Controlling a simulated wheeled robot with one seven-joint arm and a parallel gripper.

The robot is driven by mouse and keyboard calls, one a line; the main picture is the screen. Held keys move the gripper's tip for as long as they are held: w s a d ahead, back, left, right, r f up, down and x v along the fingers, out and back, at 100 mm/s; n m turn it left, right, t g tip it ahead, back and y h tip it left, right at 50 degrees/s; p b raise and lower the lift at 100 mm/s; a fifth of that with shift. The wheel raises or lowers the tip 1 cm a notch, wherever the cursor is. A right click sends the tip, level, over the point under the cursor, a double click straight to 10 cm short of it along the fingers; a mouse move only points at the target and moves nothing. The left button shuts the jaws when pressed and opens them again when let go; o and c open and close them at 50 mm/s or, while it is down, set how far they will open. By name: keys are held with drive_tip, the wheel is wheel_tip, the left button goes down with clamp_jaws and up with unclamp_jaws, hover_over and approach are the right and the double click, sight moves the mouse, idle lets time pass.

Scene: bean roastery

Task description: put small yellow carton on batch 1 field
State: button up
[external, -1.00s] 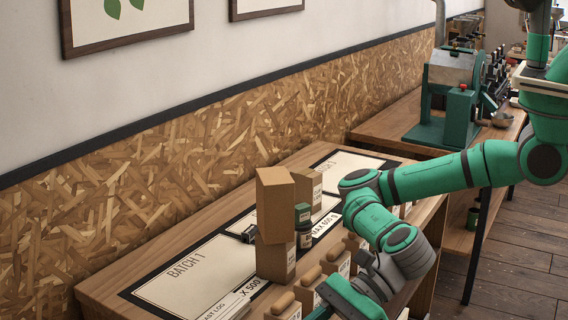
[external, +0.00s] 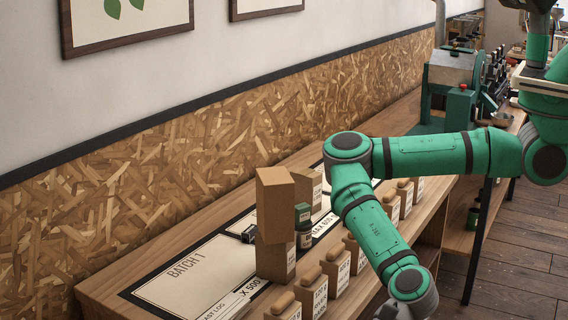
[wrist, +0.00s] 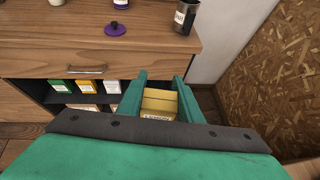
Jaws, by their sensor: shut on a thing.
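The small yellow carton (wrist: 158,101) is between the two green fingers of my gripper (wrist: 160,88) in the wrist view. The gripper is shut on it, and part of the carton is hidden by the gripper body. In the external view the gripper and carton are out of sight below the bottom edge; only my arm shows. The batch 1 field (external: 190,279) is a cream panel with a dark border on the bench at the lower left.
Several stoppered containers (external: 338,265) line the bench's front. The wrist view shows a purple lid (wrist: 115,29), a dark canister (wrist: 185,17) and shelved cartons (wrist: 87,87).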

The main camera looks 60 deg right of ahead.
drive_tip(key=w+d+r, duration=0.1)
drive_tip(key=w+r, duration=0.3)
drive_tip(key=w, duration=0.6)
drive_tip(key=w+d+r+n+g, duration=0.1)
drive_tip(key=w+r, duration=0.4)
drive_tip(key=w, duration=0.5)
drive_tip(key=w+d+r, duration=0.1)
drive_tip(key=w+r, duration=0.3)
drive_tip(key=w, duration=0.6)
wheel_tip(320, 180, up, 4)
drive_tip(key=r, duration=0.1)
hover_over(202, 281)
drive_tip(key=shift+n+g, duration=0.3)
wheel_tip(202, 281, down, 28)
drive_tip(key=shift+f, duration=0.1)
